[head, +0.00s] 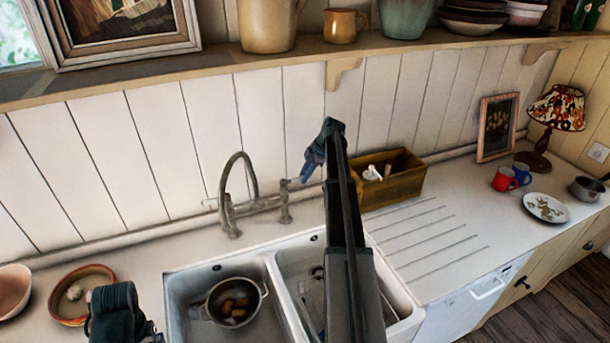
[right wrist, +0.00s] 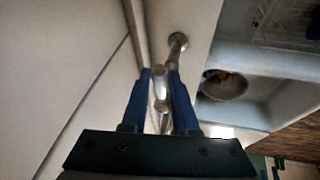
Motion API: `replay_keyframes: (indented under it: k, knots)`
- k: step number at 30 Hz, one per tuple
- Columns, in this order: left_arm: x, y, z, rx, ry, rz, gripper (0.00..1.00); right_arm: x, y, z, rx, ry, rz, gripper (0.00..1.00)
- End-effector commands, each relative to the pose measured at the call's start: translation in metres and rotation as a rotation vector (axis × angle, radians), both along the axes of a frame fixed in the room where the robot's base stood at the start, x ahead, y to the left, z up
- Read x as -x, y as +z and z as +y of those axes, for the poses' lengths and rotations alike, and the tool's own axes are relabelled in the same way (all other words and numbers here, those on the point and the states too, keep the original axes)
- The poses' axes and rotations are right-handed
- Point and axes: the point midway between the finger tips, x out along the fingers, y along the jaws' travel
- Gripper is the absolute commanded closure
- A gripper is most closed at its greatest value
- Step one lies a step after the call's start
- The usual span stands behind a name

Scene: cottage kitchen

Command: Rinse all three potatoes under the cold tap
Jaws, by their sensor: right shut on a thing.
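Brown potatoes (head: 240,303) lie in a metal colander (head: 214,291) in the left sink basin; I cannot count them surely. The tap (head: 229,205) stands behind the sink with its curved spout over the left basin; I see no water stream. My right gripper (head: 303,177) is at the tap's right-hand handle (head: 285,186). In the right wrist view, its blue fingers (right wrist: 160,85) are on either side of the pale handle (right wrist: 160,98), shut on it. The colander also shows in the right wrist view (right wrist: 224,88). Part of my left arm shows at the lower left; its fingers are out of view.
The right basin (head: 400,300) is partly hidden by my right arm. A wooden box (head: 405,185) stands behind the grooved drainer (head: 430,235). Mugs (head: 504,180), a plate (head: 546,208) and a lamp (head: 557,110) are at the right. A terracotta bowl (head: 65,318) is at the left.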

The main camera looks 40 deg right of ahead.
Motion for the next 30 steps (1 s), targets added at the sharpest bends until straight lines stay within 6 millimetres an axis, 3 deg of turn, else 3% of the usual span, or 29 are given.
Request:
replay_keyframes:
  k: [14, 30]
  knots:
    - [0.000, 0.000, 0.000, 0.000, 0.000, 0.000, 0.11, 0.003, 0.000, 0.002, 0.000, -0.037, -0.002, 1.00]
    - [0.000, 0.000, 0.000, 0.000, 0.000, 0.000, 0.11, 0.033, 0.000, 0.024, 0.000, -0.451, -0.003, 1.00]
